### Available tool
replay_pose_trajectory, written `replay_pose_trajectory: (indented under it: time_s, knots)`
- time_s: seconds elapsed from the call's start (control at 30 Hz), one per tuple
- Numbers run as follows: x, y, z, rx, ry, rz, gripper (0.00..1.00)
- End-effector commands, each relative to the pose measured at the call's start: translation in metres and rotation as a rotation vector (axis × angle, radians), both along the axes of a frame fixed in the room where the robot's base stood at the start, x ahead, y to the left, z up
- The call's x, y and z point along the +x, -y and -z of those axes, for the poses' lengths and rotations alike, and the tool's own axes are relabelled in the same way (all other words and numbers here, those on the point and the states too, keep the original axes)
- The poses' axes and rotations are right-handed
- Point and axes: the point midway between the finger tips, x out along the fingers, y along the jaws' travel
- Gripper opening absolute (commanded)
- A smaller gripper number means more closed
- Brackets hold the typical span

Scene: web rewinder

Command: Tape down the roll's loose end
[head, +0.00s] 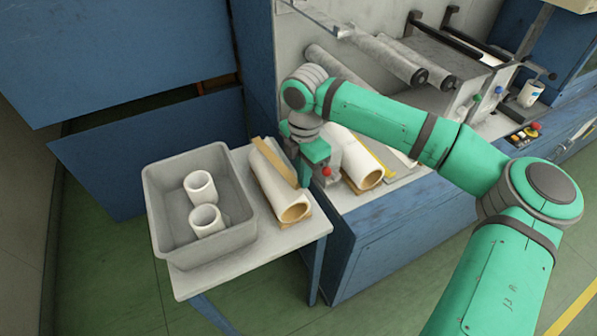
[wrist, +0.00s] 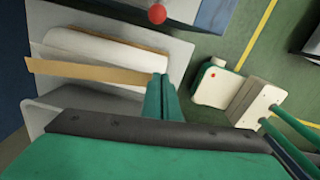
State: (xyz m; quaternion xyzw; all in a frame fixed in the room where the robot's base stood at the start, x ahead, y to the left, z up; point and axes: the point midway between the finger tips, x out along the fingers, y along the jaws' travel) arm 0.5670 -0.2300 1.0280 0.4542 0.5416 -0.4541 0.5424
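A white roll (head: 269,183) with a brown core lies on wooden supports on the side table, between the grey bin and the machine. In the wrist view the roll (wrist: 110,43) lies across the upper left, with a white edge along its near side; I cannot tell whether that is the loose end. A tan tape strip (head: 270,155) stretches above the roll. In the wrist view the strip (wrist: 85,72) runs left from my fingertips. My gripper (wrist: 161,84) is shut on the strip's right end. In the head view my gripper (head: 304,180) is beside the roll, partly hidden.
A grey bin (head: 158,200) with two small white rolls (head: 203,203) stands on the side table (head: 250,262). A second white roll (head: 352,160) lies on the machine bed right of my gripper. Machine rollers (head: 385,58) and a control panel (head: 525,134) are farther back.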

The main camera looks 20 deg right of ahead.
Motion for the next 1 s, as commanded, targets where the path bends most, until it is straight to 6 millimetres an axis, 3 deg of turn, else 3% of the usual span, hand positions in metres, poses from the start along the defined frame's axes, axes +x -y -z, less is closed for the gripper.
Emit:
replay_pose_trajectory:
  time_s: [0.6, 1.0]
  knots:
    - [0.001, -0.002, 0.026, -0.001, -0.001, -0.005, 0.00]
    - [0.000, -0.001, 0.029, 0.000, 0.000, -0.003, 0.00]
